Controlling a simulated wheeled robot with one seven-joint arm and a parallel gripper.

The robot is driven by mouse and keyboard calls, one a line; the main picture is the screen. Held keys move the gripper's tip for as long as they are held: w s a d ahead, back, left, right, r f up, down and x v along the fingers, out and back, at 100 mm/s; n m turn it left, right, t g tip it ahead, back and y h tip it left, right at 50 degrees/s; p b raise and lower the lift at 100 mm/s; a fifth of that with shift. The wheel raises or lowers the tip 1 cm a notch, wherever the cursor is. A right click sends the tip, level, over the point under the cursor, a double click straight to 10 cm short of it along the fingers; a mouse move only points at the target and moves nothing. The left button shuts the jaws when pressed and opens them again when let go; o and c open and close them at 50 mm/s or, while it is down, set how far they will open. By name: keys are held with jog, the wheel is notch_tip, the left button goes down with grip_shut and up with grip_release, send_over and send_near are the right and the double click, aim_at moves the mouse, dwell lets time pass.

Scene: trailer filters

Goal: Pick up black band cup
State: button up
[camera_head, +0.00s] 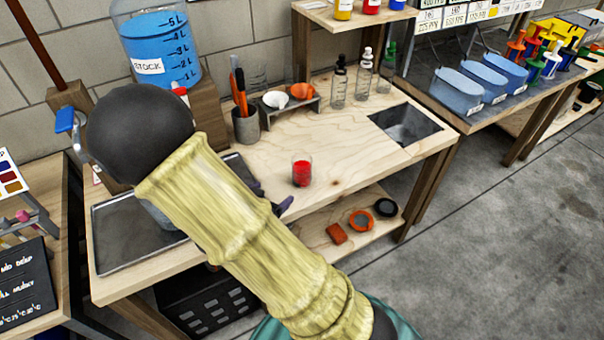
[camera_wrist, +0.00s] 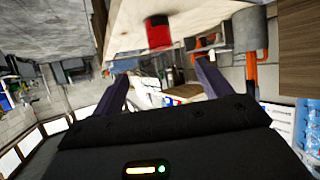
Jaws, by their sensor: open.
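A small clear cup with red contents (camera_head: 302,172) stands upright on the wooden bench, right of my gripper. The wrist view shows the red cup (camera_wrist: 158,33) beyond and between my fingertips, apart from them. A dark edge shows on it there, but I cannot tell for sure that this is a black band. My gripper (camera_wrist: 164,84) is open and empty, its two dark purple fingers spread. In the head view my gripper (camera_head: 272,196) is mostly hidden behind my yellow-sleeved arm, with the fingertips just left of the cup.
A metal tray (camera_head: 125,247) lies at the bench's left, partly behind my arm. A pen holder (camera_head: 246,126), a small rack with bowls (camera_head: 290,106) and bottles (camera_head: 339,84) stand at the back. A sink (camera_head: 405,124) is at right. Bench between cup and sink is clear.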

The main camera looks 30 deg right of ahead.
aim_at(297, 175)
jog(key=shift+d, duration=0.1)
jog(key=x, duration=1.2)
jog(key=shift+f+b, duration=0.1)
jog(key=shift+b, duration=0.3)
jog(key=shift+d, duration=0.1)
jog(key=x, duration=0.5)
jog(key=shift+f, duration=0.1)
jog(key=c, duration=1.2)
jog(key=shift+o, duration=0.2)
jog(key=shift+r, duration=0.25)
